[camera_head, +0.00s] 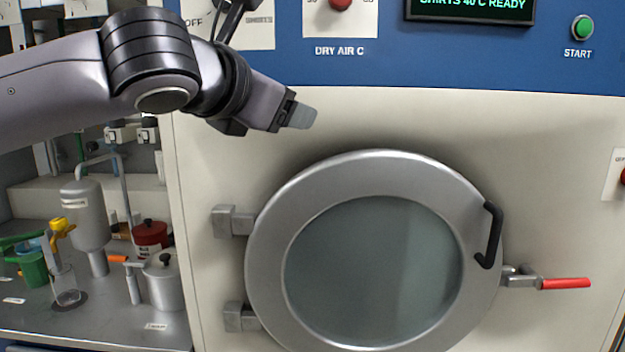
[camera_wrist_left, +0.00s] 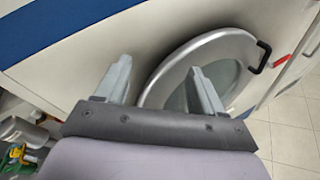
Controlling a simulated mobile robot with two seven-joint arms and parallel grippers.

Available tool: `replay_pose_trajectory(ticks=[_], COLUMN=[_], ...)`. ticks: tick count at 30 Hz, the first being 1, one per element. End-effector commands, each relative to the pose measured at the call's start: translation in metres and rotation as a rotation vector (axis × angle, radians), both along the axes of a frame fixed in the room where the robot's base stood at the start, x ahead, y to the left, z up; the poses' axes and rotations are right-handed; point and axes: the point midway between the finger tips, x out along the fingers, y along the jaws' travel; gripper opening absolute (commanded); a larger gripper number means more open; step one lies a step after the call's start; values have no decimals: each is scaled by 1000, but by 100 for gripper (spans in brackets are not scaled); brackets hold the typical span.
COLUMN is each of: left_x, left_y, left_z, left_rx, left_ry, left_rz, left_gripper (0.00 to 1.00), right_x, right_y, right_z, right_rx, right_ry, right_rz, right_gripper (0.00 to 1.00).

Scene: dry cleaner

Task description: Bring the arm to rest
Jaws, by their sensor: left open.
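My left arm reaches in from the left in the head view. Its gripper (camera_head: 300,116) is in front of the machine's cream panel, above and left of the round door. In the left wrist view the two grey fingers of the left gripper (camera_wrist_left: 162,85) stand apart with nothing between them. My right gripper is in neither view.
A dry-cleaning machine has a closed round door (camera_head: 265,255) with a black handle (camera_head: 494,235) and a red-tipped lever (camera_head: 565,284). A green start button (camera_head: 582,27) is upper right. A metal counter (camera_head: 110,325) at left holds a pot (camera_head: 163,285) and other vessels.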

Motion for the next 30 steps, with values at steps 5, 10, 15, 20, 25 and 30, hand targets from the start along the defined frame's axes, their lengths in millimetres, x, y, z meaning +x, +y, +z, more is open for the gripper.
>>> replay_pose_trajectory(ticks=[5,10,15,20,25,30], left_x=[6,5,1,-4,-10,-15], left_y=[-31,-54,-69,-76,-76,-69], left_z=[-61,-110,-154,-194,-235,-277], left_rx=[-237,-475,-726,-968,-1230,-1497], left_ry=[175,349,530,701,877,1039], left_rz=[-64,-92,-92,-66,-7,83], left_gripper=[68,68,68,68,68,68], right_x=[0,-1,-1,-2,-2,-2], right_y=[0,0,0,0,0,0], right_z=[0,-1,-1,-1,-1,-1], right_rx=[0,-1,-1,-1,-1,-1], right_ry=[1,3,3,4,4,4], right_rz=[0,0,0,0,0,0], right_gripper=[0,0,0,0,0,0])
